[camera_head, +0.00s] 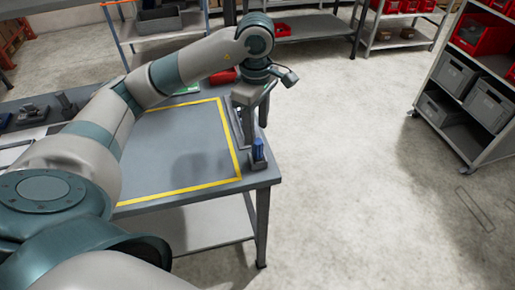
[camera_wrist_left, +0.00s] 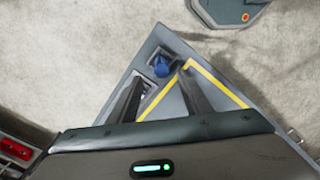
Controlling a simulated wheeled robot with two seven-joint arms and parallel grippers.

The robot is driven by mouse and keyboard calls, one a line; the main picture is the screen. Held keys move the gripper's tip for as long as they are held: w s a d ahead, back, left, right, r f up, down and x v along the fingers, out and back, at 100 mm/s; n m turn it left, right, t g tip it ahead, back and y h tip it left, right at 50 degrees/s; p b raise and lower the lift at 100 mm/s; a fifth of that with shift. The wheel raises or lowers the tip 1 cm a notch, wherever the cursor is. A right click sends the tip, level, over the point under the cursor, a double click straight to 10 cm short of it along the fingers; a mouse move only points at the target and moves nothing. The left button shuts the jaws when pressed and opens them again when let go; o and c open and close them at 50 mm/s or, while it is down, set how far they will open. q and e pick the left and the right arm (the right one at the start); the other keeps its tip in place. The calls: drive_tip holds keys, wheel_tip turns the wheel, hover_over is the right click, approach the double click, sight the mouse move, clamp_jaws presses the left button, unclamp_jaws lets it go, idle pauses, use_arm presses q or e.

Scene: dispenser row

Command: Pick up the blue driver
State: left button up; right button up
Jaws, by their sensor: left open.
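The blue driver (camera_head: 259,148) stands upright in a small dark holder (camera_head: 259,164) at the near right corner of the grey table. It also shows in the left wrist view (camera_wrist_left: 161,68), beyond the fingertips and between their lines. My left gripper (camera_head: 251,128) is open and points down near the table's right edge, just behind the driver in the head view. In the left wrist view its two fingers (camera_wrist_left: 162,82) are spread with nothing between them. I cannot tell the exact gap to the driver. The driver's lower part is hidden in the holder. My right gripper is not in view.
A yellow outline (camera_head: 190,191) marks a bare area of the table. A red bin (camera_head: 222,77) lies at the back, partly behind my arm. Dark fixtures (camera_head: 32,113) stand at the left. A shelf rack with grey bins (camera_head: 455,73) stands right, across open floor.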

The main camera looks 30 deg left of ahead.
sight(257, 141)
use_arm(q)
drive_tip(key=shift+f, duration=0.95)
drive_tip(key=shift+s+d+f+p, duration=0.1)
drive_tip(key=shift+s+f+p, duration=0.05)
drive_tip(key=shift+f+p, duration=0.55)
wheel_tip(257, 141, down, 2)
drive_tip(key=shift+s+d+f+p, duration=0.1)
drive_tip(key=shift+f+p, duration=0.1)
drive_tip(key=shift+p, duration=0.55)
drive_tip(key=shift+f, duration=0.7)
drive_tip(key=shift+c, duration=0.4)
clamp_jaws()
